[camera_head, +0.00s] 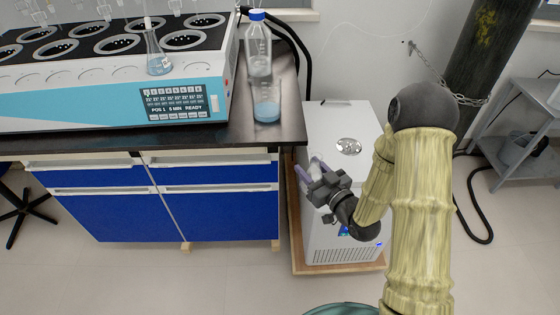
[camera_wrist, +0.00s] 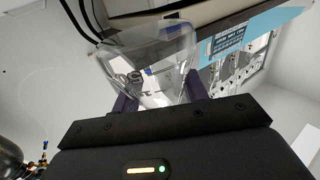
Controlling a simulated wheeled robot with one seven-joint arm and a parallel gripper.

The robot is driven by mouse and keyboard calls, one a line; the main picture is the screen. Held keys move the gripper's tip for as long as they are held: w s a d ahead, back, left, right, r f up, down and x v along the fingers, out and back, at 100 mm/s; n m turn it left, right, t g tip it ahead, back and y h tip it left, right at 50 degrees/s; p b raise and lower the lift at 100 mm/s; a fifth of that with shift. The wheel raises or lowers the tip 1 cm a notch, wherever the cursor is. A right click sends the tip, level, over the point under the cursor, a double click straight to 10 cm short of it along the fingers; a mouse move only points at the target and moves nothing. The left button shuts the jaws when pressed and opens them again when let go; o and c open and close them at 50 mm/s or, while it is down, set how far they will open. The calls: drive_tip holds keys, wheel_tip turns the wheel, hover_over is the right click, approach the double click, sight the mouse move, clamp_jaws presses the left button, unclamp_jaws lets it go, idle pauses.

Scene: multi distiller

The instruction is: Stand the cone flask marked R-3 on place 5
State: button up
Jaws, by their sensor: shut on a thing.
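My gripper (camera_head: 315,172) is shut on a clear glass flask, off the bench's right end and above the white floor unit. The flask (camera_wrist: 150,62) fills the space between the two fingers (camera_wrist: 160,98) in the wrist view and looks empty. It has dark marking on its wall that I cannot read for certain. In the head view it is small and mostly hidden by the fingers. The multi distiller (camera_head: 70,112) stands on the bench at the left, with round places along its white front ledge. Their numbers are not readable, so I cannot tell which is place 5.
Another cone flask (camera_head: 158,62) with bluish liquid stands on the ledge near its right end. A blue-capped bottle (camera_head: 258,45) and a beaker of blue liquid (camera_head: 266,108) stand on the bench (camera_head: 225,136) right of the distiller. The white floor unit (camera_head: 340,125) is below my gripper.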

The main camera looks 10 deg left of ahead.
drive_tip(key=w+d+f+m+t+h, duration=0.2)
drive_tip(key=d+f+m+h, duration=0.15)
drive_tip(key=d, duration=0.55)
drive_tip(key=w+d+f+m+t+h, duration=0.2)
drive_tip(key=d+f+h, duration=0.25)
drive_tip(key=d, duration=0.45)
wheel_tip(320, 180, up, 13)
drive_tip(key=w+m+t+h+p, duration=0.1)
drive_tip(key=w+m+h+p, duration=0.1)
drive_tip(key=p, duration=2.2)
drive_tip(key=m+h, duration=0.1)
drive_tip(key=h, duration=0.1)
drive_tip(key=shift+r+h, duration=0.2)
drive_tip(key=shift+h, duration=0.1)
drive_tip(key=shift+w, duration=0.15)
